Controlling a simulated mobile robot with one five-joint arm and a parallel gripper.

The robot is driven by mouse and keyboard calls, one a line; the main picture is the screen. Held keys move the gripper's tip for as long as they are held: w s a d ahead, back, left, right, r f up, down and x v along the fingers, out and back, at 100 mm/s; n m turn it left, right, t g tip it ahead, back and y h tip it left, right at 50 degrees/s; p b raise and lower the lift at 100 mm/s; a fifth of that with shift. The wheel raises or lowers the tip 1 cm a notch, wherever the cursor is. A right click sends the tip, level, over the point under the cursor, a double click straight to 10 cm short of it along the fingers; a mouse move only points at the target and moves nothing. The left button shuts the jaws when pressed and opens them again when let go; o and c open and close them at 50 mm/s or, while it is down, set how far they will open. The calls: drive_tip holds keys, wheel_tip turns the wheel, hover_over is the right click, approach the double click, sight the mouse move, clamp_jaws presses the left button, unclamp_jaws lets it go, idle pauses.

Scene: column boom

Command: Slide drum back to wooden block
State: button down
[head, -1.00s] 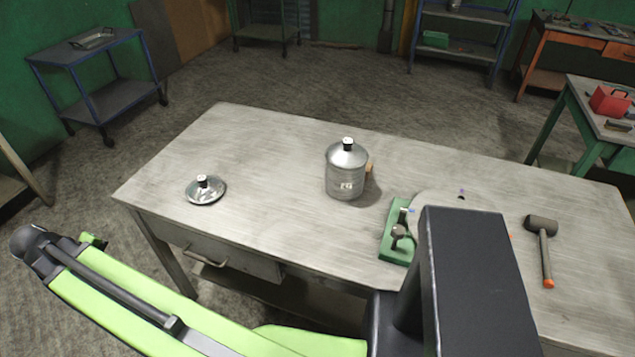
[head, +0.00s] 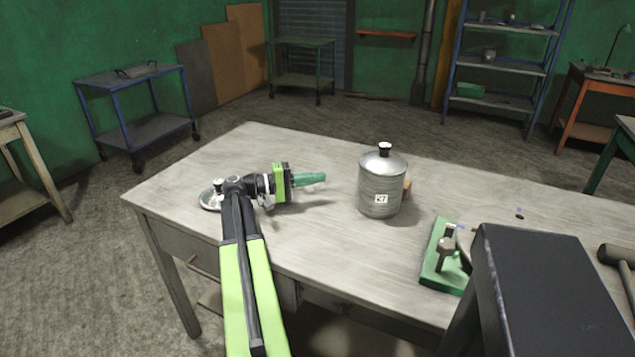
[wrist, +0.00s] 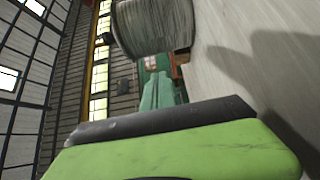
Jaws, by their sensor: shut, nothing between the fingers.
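The drum (head: 381,182) is a grey metal canister with a black-capped, domed lid and a small white label. It stands upright on the table. The wooden block (head: 407,188) shows only as a small brown edge behind the drum's right side; the rest is hidden. My gripper (head: 324,178) has green fingers, shut and empty, pointing right toward the drum's left side with a gap between. In the wrist view the fingers (wrist: 160,92) are together, and part of the drum (wrist: 154,25) shows at the top.
A green fixture (head: 443,262) stands right of the drum, and a mallet (head: 617,258) lies at the far right. The table between gripper and drum is clear.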

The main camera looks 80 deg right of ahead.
drive_tip(key=x, duration=0.6)
drive_tip(key=s, duration=0.1)
drive_tip(key=s+a, duration=0.1)
drive_tip(key=s, duration=0.1)
drive_tip(key=shift+s, duration=0.55)
drive_tip(key=shift+s+a, duration=0.25)
drive_tip(key=shift+s, duration=0.6)
